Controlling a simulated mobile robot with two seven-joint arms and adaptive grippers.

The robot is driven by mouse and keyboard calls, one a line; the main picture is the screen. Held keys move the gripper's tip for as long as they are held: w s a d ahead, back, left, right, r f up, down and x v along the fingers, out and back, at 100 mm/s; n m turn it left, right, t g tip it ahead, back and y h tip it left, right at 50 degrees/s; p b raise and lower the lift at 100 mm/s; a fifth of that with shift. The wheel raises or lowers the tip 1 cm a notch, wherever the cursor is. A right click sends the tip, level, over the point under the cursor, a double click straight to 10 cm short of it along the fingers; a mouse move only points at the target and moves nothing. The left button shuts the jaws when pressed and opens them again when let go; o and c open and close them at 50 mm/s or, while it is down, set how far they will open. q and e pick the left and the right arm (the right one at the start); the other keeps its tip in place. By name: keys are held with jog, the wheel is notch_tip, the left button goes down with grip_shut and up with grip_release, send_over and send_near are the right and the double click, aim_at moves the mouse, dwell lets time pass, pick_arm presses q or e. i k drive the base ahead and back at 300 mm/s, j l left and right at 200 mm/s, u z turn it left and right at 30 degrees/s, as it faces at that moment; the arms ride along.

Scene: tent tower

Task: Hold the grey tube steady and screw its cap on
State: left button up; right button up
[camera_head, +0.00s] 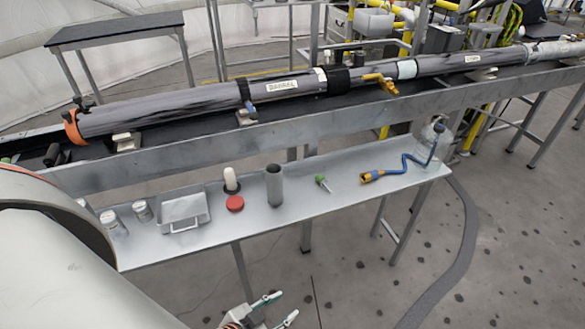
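The grey tube (274,188) stands upright on the metal shelf (330,190), with a dark opening at its top. A flat red round piece (235,204), which looks like its cap, lies on the shelf just left of the tube, apart from it. My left gripper (281,308) is at the bottom edge, in front of and below the shelf. Its two greenish-tipped fingers are spread, with nothing visible between them. It is well clear of the tube and the red piece. My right gripper is not in view.
A white cylinder on a dark base (230,180) stands behind the red piece. A metal box (183,212) and jars (113,222) are left. A green-headed item (322,183), a blue hose (405,168) and a clear bottle (432,143) are right. A long barrel (170,107) lies behind.

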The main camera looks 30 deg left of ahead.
aim_at(274, 183)
jog(key=u, duration=1.4)
